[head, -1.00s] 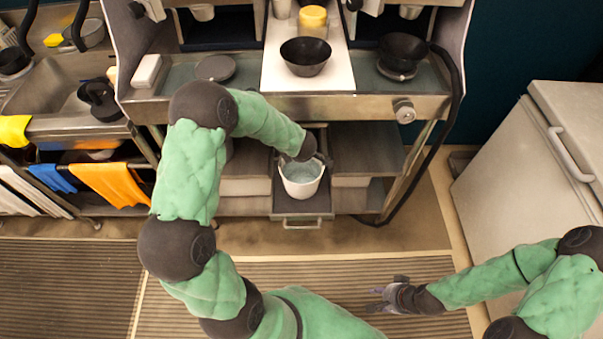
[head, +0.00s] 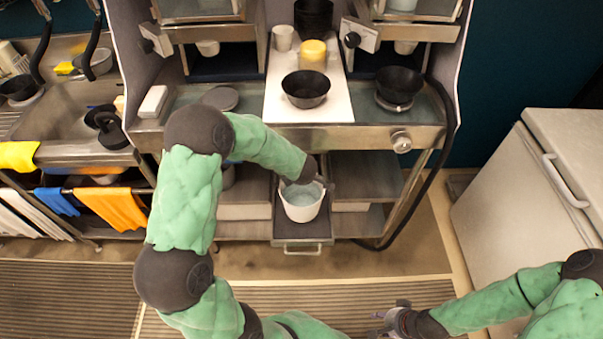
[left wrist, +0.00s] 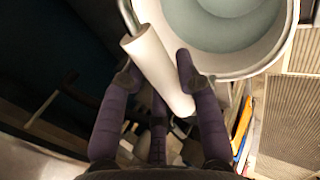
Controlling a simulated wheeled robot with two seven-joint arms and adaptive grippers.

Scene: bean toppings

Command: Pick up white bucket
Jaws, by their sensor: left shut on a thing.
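The white bucket (head: 304,212) stands on the pulled-out drawer (head: 292,232) under the counter, with pale bluish contents inside. My left arm reaches down to its far rim. In the left wrist view, the bucket (left wrist: 287,45) fills the upper right, and its white cylindrical handle grip (left wrist: 158,72) lies between the purple fingers of my left gripper (left wrist: 158,85), which is shut on it. In the head view the left fingers are mostly hidden behind my wrist. My right gripper (head: 388,322) is at the bottom right, away from the bucket, with fingers spread and empty.
The counter above holds a black bowl (head: 306,88) on a white board (head: 338,108) and a yellow-lidded jar (head: 313,54). Shelves flank the drawer closely. A white chest (head: 510,190) stands at the right. The floor before the drawer is clear.

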